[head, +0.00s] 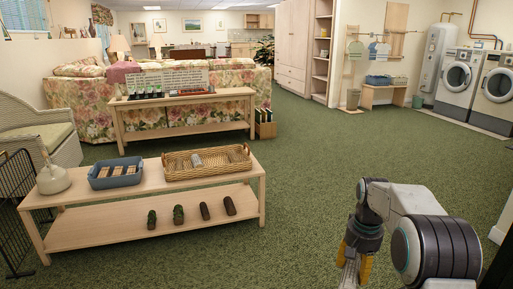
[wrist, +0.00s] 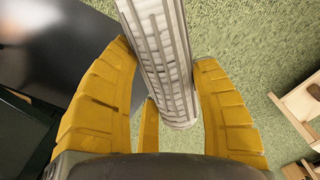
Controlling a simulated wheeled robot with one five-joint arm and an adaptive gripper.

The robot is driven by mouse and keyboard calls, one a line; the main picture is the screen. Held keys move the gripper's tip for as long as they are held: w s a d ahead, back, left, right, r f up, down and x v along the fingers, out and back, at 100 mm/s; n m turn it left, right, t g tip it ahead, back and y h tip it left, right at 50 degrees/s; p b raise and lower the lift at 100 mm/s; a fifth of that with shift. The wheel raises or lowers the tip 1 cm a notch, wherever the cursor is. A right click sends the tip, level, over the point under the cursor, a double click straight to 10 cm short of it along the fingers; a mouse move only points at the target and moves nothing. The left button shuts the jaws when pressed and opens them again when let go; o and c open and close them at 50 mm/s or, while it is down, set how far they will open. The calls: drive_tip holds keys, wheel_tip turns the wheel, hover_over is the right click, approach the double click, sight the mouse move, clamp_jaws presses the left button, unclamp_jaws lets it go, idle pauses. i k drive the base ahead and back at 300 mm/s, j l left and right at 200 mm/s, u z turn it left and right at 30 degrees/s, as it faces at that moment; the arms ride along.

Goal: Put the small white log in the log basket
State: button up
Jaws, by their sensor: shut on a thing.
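The small white log (wrist: 160,50) is pale with grey bark lines. It is between the yellow fingers of my gripper (wrist: 172,110) in the wrist view, which are shut on it. In the head view my gripper (head: 354,262) hangs at the bottom right over the green carpet, and the log (head: 349,274) shows partly below it. A wicker basket (head: 180,174), which looks like the log basket, stands on the right part of the low wooden bench at the left. It holds a grey log-like piece and a brownish one. My gripper is well to the right of it.
A black wire rack (head: 15,205) stands at the left. Open carpet lies between the bench and my arm.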

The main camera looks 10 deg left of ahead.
sight(216, 164)
drive_tip(key=i+j+u, duration=0.35)
drive_tip(key=i+u, duration=0.35)
drive_tip(key=i, duration=0.25)
drive_tip(key=i+u, duration=0.35)
drive_tip(key=i, duration=0.15)
drive_tip(key=i+u, duration=0.4)
drive_tip(key=i+l+u, duration=0.15)
drive_tip(key=i+u, duration=0.2)
drive_tip(key=i+l+u, duration=0.2)
drive_tip(key=u, duration=0.2)
drive_tip(key=i+l+u, duration=0.8)
drive_tip(key=l+u, duration=0.15)
